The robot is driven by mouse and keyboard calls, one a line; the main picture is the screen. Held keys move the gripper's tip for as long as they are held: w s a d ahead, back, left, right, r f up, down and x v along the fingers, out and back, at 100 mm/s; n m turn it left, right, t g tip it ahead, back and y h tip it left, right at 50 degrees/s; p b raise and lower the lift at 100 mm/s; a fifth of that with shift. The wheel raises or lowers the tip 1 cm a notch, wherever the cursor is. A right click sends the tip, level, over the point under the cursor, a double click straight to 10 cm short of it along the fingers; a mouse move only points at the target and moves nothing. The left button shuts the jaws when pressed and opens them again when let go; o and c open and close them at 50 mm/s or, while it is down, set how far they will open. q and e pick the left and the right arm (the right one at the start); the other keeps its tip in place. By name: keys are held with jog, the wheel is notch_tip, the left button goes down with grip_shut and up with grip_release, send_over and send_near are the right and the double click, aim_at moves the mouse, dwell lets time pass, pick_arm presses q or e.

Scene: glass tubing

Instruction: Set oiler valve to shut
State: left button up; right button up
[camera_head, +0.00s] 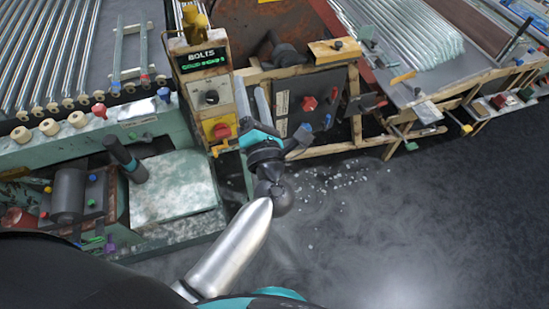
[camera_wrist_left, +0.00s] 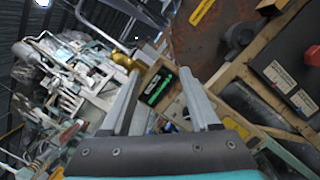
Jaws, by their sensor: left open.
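I cannot tell for sure which part is the oiler valve. Candidates in the head view are a red knob (camera_head: 308,103) on a dark panel, a red rotary knob (camera_head: 222,131) on a yellow box below the BOLTS display, and a brass-yellow fitting (camera_head: 194,22) above that display. My left gripper (camera_head: 250,91) is at the middle, just right of the control box, its fingers pointing away from me. In the left wrist view the left gripper (camera_wrist_left: 159,73) is open and empty, with the green display (camera_wrist_left: 158,86) seen between its fingers. My right gripper is not in view.
The control box (camera_head: 211,90) stands between a green machine (camera_head: 150,135) and a wooden-framed bench (camera_head: 350,145). Glass tubes (camera_head: 45,45) lie at far left, more (camera_head: 415,35) at the back right. A black cylinder (camera_head: 68,196) sits lower left. The dark floor (camera_head: 430,210) at right is clear.

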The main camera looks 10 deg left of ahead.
pick_arm(q)
jog(key=d+f+m+h+b, duration=0.1)
jog(key=d+f+m+h, duration=0.1)
jog(key=f+m+h, duration=0.2)
jog(key=s+d+f+m+h+b, duration=0.1)
jog(key=d+f+m+h+b, duration=0.1)
jog(key=f+m, duration=0.8)
notch_tip(320, 180, down, 5)
jog(key=shift+d+m+h, duration=0.4)
jog(key=shift+d+h, duration=0.1)
jog(key=shift+h, duration=0.5)
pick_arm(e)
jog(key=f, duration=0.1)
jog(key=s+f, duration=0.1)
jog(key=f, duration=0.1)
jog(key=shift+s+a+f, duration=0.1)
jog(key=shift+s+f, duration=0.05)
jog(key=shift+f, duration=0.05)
pick_arm(q)
jog(key=shift+s, duration=0.1)
